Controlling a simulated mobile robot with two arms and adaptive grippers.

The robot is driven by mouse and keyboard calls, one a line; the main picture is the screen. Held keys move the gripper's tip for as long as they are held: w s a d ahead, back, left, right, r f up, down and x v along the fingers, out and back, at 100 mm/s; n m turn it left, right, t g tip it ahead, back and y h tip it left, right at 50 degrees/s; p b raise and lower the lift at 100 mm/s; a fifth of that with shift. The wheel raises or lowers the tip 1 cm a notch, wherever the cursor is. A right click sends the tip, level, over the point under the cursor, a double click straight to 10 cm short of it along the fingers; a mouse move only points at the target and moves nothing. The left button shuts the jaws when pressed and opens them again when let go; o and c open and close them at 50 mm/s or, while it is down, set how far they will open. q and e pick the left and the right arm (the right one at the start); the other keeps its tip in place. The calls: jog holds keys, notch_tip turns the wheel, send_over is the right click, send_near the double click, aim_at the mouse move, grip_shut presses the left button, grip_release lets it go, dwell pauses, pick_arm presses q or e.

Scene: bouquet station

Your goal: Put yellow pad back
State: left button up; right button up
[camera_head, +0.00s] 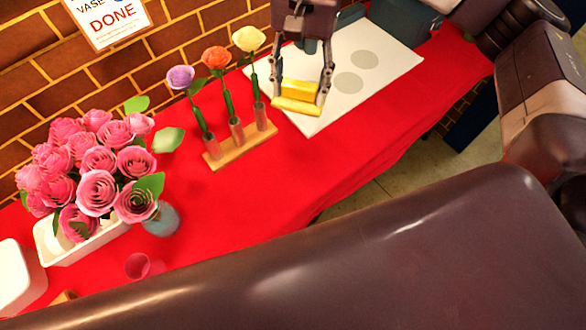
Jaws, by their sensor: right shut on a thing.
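The yellow pad (298,105) is between the fingers of my right gripper (300,92) in the head view, near the top middle. The gripper is shut on it, with a finger at each side, pointing down. They are over the near-left part of a white board (392,62) that bears grey round spots (348,83). I cannot tell whether the pad touches the board. My left gripper is not in view.
A wooden stand (240,146) holds purple, orange and yellow flowers just left of the board. Pink roses (98,192) and a bluish vase (162,220) stand at the left. A clear pink-tinted cup (137,266) is nearer. The red tablecloth (250,210) is bare in the middle.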

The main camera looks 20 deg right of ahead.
jog(key=f+m, duration=0.2)
jog(key=f, duration=0.6)
jog(key=a+f+m, duration=0.1)
jog(key=f+m, duration=0.1)
jog(key=f, duration=0.6)
jog(key=s+a+f+m, duration=0.1)
jog(key=f+m, duration=0.1)
jog(key=f, duration=0.7)
jog(key=shift+f+m+t+y, duration=0.1)
jog(key=shift+m+t+y, duration=0.3)
notch_tip(320, 180, down, 4)
jog(key=shift+f, duration=0.25)
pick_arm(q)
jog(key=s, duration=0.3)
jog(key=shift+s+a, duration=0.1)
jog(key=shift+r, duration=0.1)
pick_arm(e)
jog(key=shift+f, duration=0.1)
jog(key=o, duration=1.1)
